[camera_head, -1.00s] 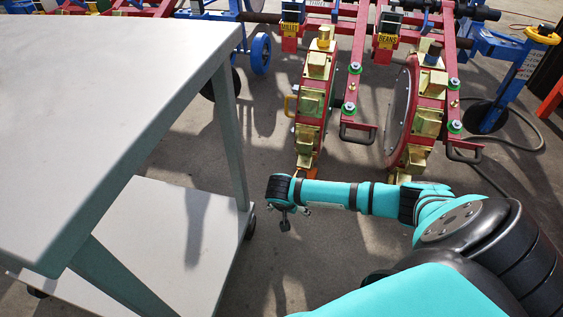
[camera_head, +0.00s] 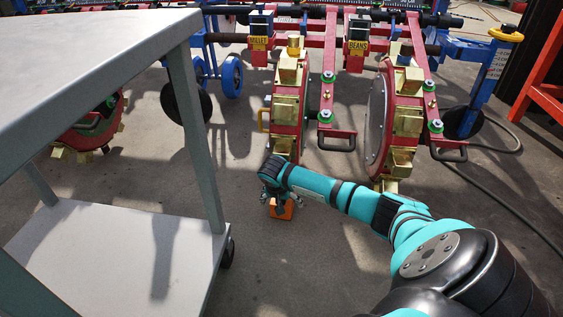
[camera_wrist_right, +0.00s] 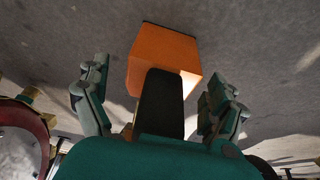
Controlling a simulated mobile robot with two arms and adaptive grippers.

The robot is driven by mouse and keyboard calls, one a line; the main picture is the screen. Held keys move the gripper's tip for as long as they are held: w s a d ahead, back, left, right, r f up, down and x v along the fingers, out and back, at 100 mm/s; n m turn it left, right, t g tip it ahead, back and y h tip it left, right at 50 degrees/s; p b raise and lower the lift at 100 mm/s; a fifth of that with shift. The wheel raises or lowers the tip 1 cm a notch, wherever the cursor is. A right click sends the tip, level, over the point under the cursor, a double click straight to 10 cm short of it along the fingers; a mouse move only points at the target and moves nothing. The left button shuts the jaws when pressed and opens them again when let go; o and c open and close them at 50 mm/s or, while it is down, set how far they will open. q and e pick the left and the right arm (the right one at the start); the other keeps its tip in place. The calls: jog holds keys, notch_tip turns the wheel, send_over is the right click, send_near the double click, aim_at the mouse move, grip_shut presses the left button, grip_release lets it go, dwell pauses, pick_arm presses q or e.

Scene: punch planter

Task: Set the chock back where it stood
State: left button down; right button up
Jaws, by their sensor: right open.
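The orange chock (camera_head: 287,211) is on the concrete floor below and in front of the left planter wheel (camera_head: 288,117). My right gripper (camera_head: 281,203) is right at it, covering part of it in the head view. In the right wrist view the orange chock (camera_wrist_right: 162,52) lies between the two spread fingers of my right gripper (camera_wrist_right: 158,100). Gaps show between the chock and both fingers. A dark upright part in front of the chock hides some of its near side. My left gripper is out of view.
A grey two-shelf cart (camera_head: 112,243) stands at the left, close to my right gripper. The red planter frame with a second wheel (camera_head: 397,115) is behind my right arm. A hose (camera_head: 500,195) lies on the floor at right. Open floor is in front.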

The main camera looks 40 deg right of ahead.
jog(key=shift+f, duration=0.1)
jog(key=shift+c, duration=0.2)
jog(key=c, duration=1.7)
jog(key=shift+s+a+p, duration=0.25)
jog(key=shift+a+p, duration=0.1)
jog(key=shift+p, duration=0.1)
jog(key=shift+c, duration=0.3)
jog(key=shift+s+a+p, duration=0.9)
jog(key=shift+a+p, duration=0.15)
jog(key=shift+a, duration=0.1)
jog(key=shift+s+a+p, duration=0.9)
jog(key=shift+s+a, duration=0.05)
jog(key=shift+a, duration=0.25)
jog(key=shift+s+a+p, duration=0.9)
jog(key=shift+a, duration=0.25)
jog(key=shift+s+a+p, duration=0.6)
jog(key=shift+s+a, duration=0.2)
jog(key=shift+a, duration=0.25)
jog(key=shift+s+a+p, duration=0.6)
jog(key=shift+s+a, duration=0.25)
jog(key=shift+a, duration=0.2)
jog(key=shift+s+a+p, duration=0.6)
jog(key=shift+s+a, duration=0.2)
jog(key=shift+a, duration=0.25)
jog(key=shift+s+a, duration=0.45)
jog(key=shift+a, duration=0.1)
